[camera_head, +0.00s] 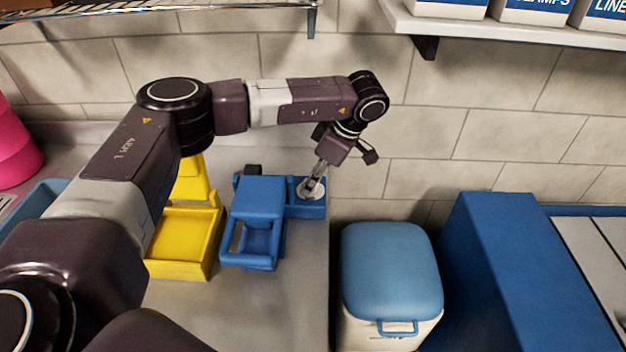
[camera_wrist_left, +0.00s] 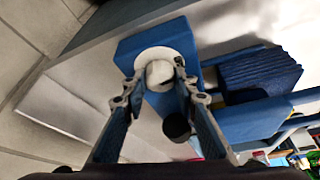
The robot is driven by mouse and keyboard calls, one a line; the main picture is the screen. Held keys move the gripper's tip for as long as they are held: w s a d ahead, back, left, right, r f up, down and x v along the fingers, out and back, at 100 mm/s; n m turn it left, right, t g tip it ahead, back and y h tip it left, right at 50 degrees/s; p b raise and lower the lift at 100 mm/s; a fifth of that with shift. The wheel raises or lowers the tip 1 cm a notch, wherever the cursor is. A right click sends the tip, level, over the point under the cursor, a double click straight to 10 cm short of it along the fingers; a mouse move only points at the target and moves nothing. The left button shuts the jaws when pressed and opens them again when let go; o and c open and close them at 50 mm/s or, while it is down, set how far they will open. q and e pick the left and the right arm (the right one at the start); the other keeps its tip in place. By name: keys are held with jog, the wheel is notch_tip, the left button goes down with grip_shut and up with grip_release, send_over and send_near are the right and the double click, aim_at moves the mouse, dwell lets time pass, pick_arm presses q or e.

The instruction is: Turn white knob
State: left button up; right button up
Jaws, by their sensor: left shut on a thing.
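The white knob (camera_wrist_left: 160,74) sits on a round pale plate on the blue device (camera_wrist_left: 190,42), seen in the left wrist view. In the head view the blue device (camera_head: 258,203) stands on the grey counter, and the pale plate (camera_head: 308,193) shows on its right part. My left gripper (camera_head: 314,186) reaches down onto it from above. In the left wrist view the fingers of my left gripper (camera_wrist_left: 159,82) are on both sides of the white knob, shut on it. My right gripper is not in view.
A yellow device (camera_head: 186,235) stands left of the blue one on the grey counter (camera_head: 275,305). A blue-lidded white bin (camera_head: 390,270) and a large blue box (camera_head: 515,270) stand to the right. A tiled wall is behind, with shelves (camera_head: 520,30) above.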

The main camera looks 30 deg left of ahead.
pick_arm(q)
jog(key=shift+w+r+m, duration=0.1)
jog(key=shift+r+m, duration=0.05)
jog(key=shift+m, duration=0.35)
jog(key=o, duration=0.9)
jog(key=shift+c, duration=0.2)
jog(key=v, duration=1.2)
jog(key=shift+s, duration=0.25)
jog(key=shift+s, duration=0.1)
